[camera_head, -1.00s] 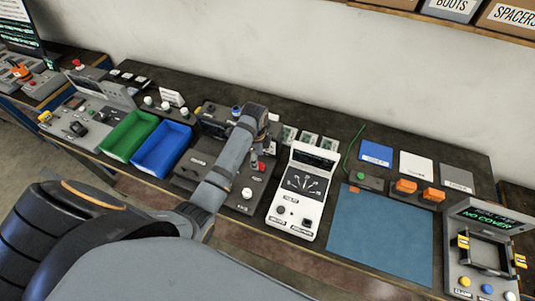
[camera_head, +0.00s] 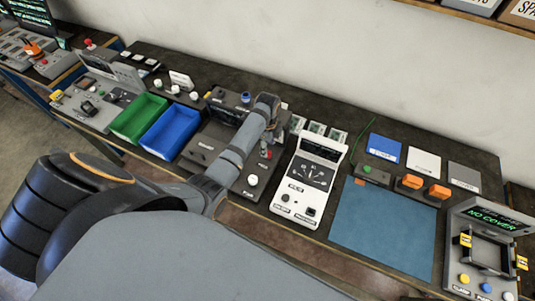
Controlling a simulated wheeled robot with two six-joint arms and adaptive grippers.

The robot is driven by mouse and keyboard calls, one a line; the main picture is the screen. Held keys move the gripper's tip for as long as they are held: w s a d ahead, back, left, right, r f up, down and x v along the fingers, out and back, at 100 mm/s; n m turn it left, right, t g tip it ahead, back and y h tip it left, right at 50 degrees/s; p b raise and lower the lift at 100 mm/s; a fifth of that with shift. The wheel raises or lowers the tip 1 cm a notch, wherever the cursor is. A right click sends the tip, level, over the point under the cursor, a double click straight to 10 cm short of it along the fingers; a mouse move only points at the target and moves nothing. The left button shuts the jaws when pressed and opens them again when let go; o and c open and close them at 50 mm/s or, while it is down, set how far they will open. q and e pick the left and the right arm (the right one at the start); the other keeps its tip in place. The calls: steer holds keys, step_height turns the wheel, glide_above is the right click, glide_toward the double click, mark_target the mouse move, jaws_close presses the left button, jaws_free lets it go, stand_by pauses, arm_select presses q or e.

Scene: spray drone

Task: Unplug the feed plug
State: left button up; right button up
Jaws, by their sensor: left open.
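A dark grey station (camera_head: 198,150) with labels, knobs and buttons stands in the middle of the bench, partly hidden by my left arm. My left gripper (camera_head: 268,150) points down over the right side of this station, beside a small red part (camera_head: 265,154). Its jaws are small and partly hidden by the wrist; it is open, and I see nothing held in it. I cannot make out the feed plug for certain; it may be hidden behind the arm or too small to tell. My right gripper is not in view.
A white device (camera_head: 308,175) stands just right of the gripper. Green (camera_head: 138,118) and blue (camera_head: 169,133) bins lie to the left. A blue mat (camera_head: 385,228), orange blocks (camera_head: 438,191) and a "NO COVER" unit (camera_head: 487,218) are on the right. A wall closes off the back.

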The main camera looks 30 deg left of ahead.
arm_select(q)
step_height(320, 180, down, 3)
steer(key=shift+f+b, duration=0.2)
steer(key=shift+b, duration=0.65)
steer(key=shift+f, duration=0.35)
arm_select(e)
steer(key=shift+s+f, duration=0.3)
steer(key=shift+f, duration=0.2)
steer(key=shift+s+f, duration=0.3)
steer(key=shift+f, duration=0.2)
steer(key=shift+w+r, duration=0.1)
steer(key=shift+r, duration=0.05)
arm_select(q)
steer(key=shift+r, duration=0.1)
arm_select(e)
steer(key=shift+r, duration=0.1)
arm_select(q)
steer(key=shift+p, duration=0.3)
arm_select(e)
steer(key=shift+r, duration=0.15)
arm_select(q)
steer(key=shift+p, duration=0.35)
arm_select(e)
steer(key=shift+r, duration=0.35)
arm_select(q)
steer(key=shift+c, duration=0.4)
jaws_close()
